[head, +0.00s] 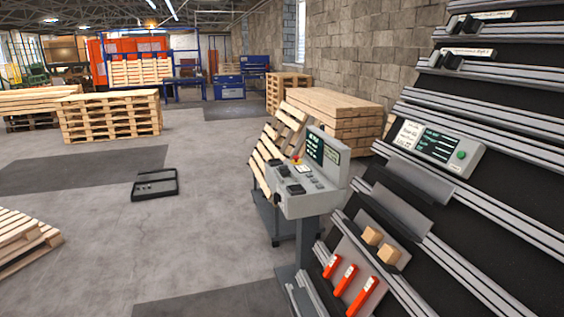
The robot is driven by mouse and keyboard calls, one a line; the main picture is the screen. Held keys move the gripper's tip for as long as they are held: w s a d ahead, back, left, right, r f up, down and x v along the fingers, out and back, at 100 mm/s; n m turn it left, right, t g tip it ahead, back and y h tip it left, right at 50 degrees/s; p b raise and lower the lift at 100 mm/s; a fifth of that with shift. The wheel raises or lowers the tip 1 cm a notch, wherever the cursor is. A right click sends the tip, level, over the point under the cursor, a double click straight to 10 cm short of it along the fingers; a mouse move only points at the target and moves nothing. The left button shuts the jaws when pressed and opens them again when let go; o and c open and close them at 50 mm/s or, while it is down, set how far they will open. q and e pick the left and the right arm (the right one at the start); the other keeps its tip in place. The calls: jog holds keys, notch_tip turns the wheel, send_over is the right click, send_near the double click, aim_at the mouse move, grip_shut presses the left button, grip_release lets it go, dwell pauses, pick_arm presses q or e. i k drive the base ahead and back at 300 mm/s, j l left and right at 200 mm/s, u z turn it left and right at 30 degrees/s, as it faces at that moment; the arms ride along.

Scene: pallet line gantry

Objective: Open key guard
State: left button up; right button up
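A grey control console (311,204) stands on a post right of centre in the head view. Its upright screen (322,151) is lit with text. Its sloped panel carries a red button on a yellow base (296,160), small dark blocks (296,190) and several small buttons. I cannot tell which part is the key guard, or whether it is open or shut, because the parts are too small. Neither of my grippers is in view.
A tilted black rack (470,215) with metal rails fills the right side, close to the console. It holds red-handled items (362,296), wooden blocks (388,254) and a grey display box (436,147). A black tray (155,194) lies on the floor.

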aim_at(282, 169)
jog(key=i+j, duration=0.2)
jog(key=i, duration=0.2)
jog(key=i+j, duration=0.2)
jog(key=i, duration=0.25)
jog(key=i+j+z, duration=0.1)
jog(key=i, duration=0.3)
jog(key=i+j, duration=0.3)
jog(key=i, duration=0.1)
